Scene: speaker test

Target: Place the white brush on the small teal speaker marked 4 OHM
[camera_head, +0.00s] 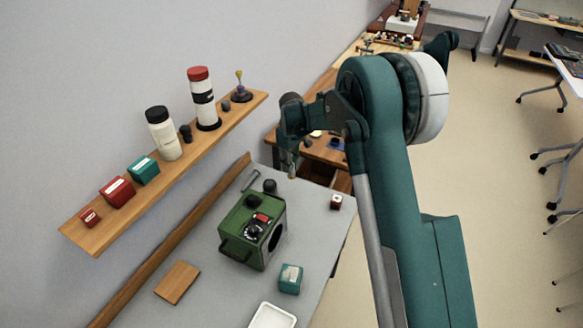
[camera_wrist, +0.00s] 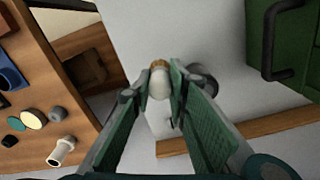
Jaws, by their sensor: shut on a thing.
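My gripper (camera_head: 291,165) is above the far right part of the grey table. In the wrist view its two teal fingers (camera_wrist: 163,95) are closed around a white, rounded thing with a tan tip, which looks like the white brush (camera_wrist: 159,84). In the head view only a small orange-tan tip shows below the fingers. A teal cube with a pale label (camera_head: 290,279) stands on the table near the front. Another teal cube (camera_head: 143,170) with a white label stands on the wall shelf. The writing on both is too small to read. Nothing lies on the table's teal cube.
A green box device (camera_head: 252,236) with a handle stands mid-table, between my gripper and the front. The shelf (camera_head: 108,228) holds red boxes and bottles.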

